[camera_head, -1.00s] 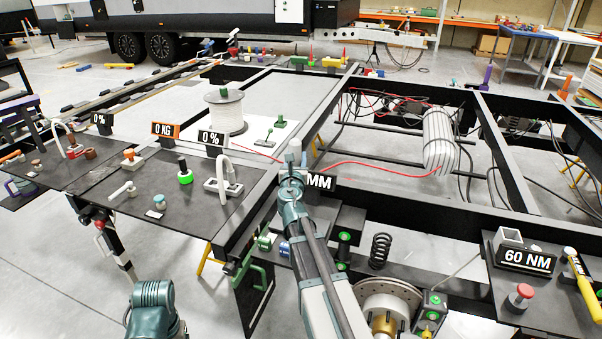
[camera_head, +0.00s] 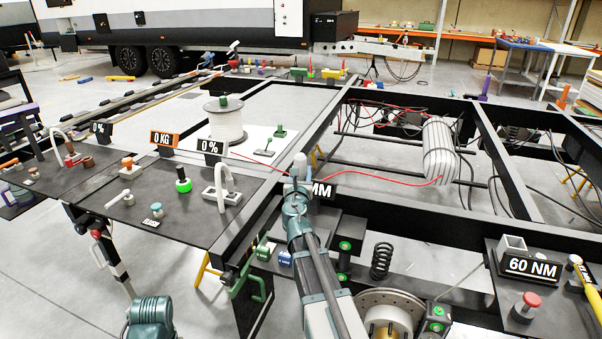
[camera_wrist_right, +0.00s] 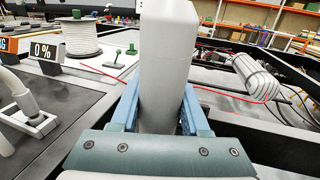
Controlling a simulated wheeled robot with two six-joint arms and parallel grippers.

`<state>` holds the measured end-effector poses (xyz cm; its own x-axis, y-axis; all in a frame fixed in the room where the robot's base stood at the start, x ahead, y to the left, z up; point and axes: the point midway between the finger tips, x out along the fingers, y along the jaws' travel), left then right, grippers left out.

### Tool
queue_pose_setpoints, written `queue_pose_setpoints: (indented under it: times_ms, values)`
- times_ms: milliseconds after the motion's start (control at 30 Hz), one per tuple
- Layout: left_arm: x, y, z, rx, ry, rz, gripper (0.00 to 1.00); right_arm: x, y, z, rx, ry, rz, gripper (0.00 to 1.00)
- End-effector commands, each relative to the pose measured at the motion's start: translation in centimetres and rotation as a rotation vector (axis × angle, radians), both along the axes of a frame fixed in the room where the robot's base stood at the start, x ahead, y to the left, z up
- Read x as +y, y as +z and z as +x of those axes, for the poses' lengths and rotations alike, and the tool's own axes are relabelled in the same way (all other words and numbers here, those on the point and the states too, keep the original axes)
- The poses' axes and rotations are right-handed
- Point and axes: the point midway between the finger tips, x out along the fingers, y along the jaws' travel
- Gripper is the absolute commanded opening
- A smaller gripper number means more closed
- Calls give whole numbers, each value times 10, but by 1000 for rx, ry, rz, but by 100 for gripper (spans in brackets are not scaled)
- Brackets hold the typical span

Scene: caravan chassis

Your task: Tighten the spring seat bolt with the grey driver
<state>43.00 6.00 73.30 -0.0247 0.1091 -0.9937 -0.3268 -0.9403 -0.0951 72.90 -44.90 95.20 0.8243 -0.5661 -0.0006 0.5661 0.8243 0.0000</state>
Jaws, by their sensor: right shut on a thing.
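My right gripper (camera_head: 298,186) is shut on a light grey, rounded-top tool (camera_head: 300,166), which looks like the grey driver. In the right wrist view the tool (camera_wrist_right: 165,70) stands upright between the blue fingers of the gripper (camera_wrist_right: 160,110). Its lower end is hidden behind the gripper. In the head view the gripper is over the black chassis frame, beside a sign ending in "MM". A dark coil spring (camera_head: 381,261) stands below and to the right of it. I cannot pick out the spring seat bolt for certain.
A brake disc (camera_head: 392,312) sits at the front, near green-buttoned blocks (camera_head: 437,312). A white cable reel (camera_head: 226,120) stands behind. Red wire (camera_head: 385,178) crosses the open frame.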

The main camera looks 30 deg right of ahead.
Motion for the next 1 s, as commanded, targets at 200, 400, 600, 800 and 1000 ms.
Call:
queue_pose_setpoints:
  times_ms: [200,400,600,800,1000]
  values:
    - [0,-24,0,0,0,0,71,0,-24,0,1,0,-1,0]
    - [0,-38,0,0,0,0,71,0,-37,0,1,0,-1,0]
    - [0,-41,0,0,0,0,71,0,-40,0,1,0,-1,0]
    - [0,-40,0,0,0,0,71,0,-40,0,1,0,-1,0]
    - [0,-40,0,0,0,0,71,0,-40,0,1,0,-1,0]
